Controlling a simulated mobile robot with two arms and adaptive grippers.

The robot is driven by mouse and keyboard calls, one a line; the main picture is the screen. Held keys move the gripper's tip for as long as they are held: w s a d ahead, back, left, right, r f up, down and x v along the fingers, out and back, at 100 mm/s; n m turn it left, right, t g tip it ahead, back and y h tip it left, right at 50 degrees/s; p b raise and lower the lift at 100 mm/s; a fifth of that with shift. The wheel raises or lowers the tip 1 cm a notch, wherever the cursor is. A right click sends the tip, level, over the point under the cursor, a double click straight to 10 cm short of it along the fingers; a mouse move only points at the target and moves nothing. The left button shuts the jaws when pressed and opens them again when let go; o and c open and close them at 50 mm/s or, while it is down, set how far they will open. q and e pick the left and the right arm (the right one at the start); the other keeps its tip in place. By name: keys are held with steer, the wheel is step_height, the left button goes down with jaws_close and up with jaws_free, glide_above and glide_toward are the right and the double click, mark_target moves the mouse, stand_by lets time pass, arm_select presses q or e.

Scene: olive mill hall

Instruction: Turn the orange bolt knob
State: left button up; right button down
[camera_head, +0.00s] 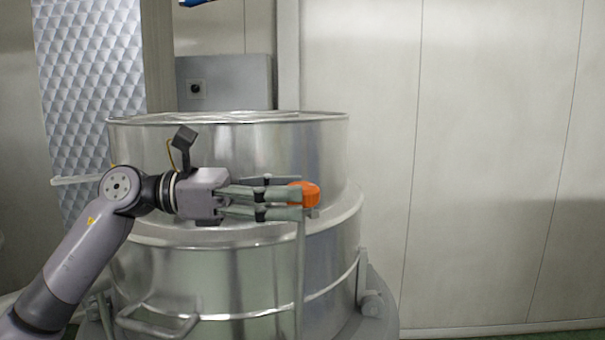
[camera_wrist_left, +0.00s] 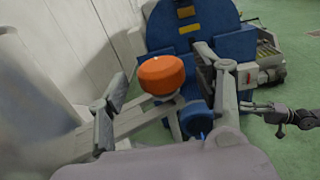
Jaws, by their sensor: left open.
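The orange bolt knob (camera_head: 310,194) sits at the right side of a round steel vessel (camera_head: 230,262), level with its ledge. My left gripper (camera_head: 298,199) comes in from the left, its fingers pointing right, with the tips at the knob. In the left wrist view the knob (camera_wrist_left: 161,75) shows as a round orange cap between the spread fingers of my left gripper (camera_wrist_left: 160,88). The gripper is open. I cannot tell whether either finger touches the knob.
The vessel has a bar handle (camera_head: 158,322) low on its front. Pale wall panels (camera_head: 480,170) stand at the right. The left wrist view shows a blue machine (camera_wrist_left: 192,28) beyond the knob and green floor (camera_wrist_left: 262,160) at the right.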

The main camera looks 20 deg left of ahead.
arm_select(q)
steer(key=shift+p+x, duration=0.3)
steer(key=shift+x, duration=0.7)
steer(key=shift+d, duration=0.2)
steer(key=shift+w, duration=0.1)
steer(key=shift+c, duration=0.3)
steer(key=shift+c, duration=1.4)
steer(key=c, duration=0.8)
